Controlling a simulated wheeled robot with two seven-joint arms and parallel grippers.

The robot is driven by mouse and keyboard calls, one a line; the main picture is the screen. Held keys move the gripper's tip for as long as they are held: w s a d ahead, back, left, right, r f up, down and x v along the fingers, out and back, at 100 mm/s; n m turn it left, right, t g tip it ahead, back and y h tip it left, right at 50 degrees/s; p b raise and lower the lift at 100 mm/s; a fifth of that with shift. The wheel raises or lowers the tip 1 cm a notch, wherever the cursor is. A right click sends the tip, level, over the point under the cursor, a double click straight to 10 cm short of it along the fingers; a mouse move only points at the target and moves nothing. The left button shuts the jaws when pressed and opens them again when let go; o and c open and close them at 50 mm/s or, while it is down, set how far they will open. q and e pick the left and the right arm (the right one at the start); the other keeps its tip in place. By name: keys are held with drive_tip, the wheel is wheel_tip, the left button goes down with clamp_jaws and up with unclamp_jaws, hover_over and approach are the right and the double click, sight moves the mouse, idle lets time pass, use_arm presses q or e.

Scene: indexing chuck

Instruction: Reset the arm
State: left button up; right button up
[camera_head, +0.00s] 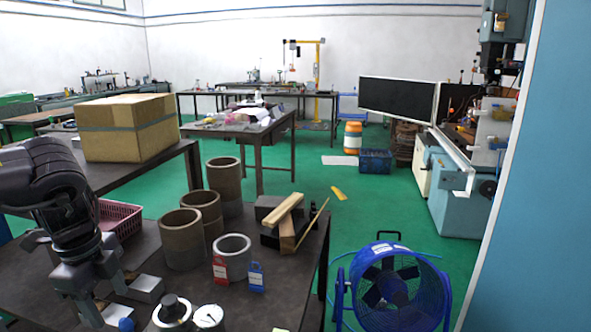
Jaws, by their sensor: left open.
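My left arm comes in from the left edge, and my left gripper (104,298) points down over the near left of the dark workbench (275,295). Its jaws are apart and I see nothing held between them. Small metal blocks (146,289) lie beside it. My right gripper is not in view.
Several brown hollow cylinders (182,239) stand mid-bench, with wooden and dark bars (288,222) to their right. A pink basket (119,218) is behind my left arm. A cardboard box (128,128) sits on another table. A blue fan (388,288) stands right of the bench.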

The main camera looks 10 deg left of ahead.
use_arm(q)
drive_tip(key=d+f+n+t+h, duration=0.1)
drive_tip(key=d+f+t, duration=0.3)
drive_tip(key=f, duration=0.6)
drive_tip(key=d+f+n+t+h, duration=0.1)
drive_tip(key=d+f+t, duration=0.25)
drive_tip(key=f, duration=0.75)
drive_tip(key=s+d+f+n+g+y, duration=0.2)
drive_tip(key=s+d+n+g, duration=0.3)
drive_tip(key=s+d+n, duration=0.8)
wheel_tip(320, 180, down, 27)
drive_tip(key=s+g+p, duration=0.1)
drive_tip(key=s, duration=0.1)
drive_tip(key=s+a+f, duration=0.2)
drive_tip(key=s+f, duration=0.7)
drive_tip(key=s, duration=0.1)
drive_tip(key=s+a+f+g, duration=0.1)
drive_tip(key=s+a+f, duration=0.1)
drive_tip(key=s+f, duration=0.7)
drive_tip(key=shift+s+f+p, duration=0.3)
drive_tip(key=shift+s+p, duration=0.1)
drive_tip(key=shift+s, duration=0.05)
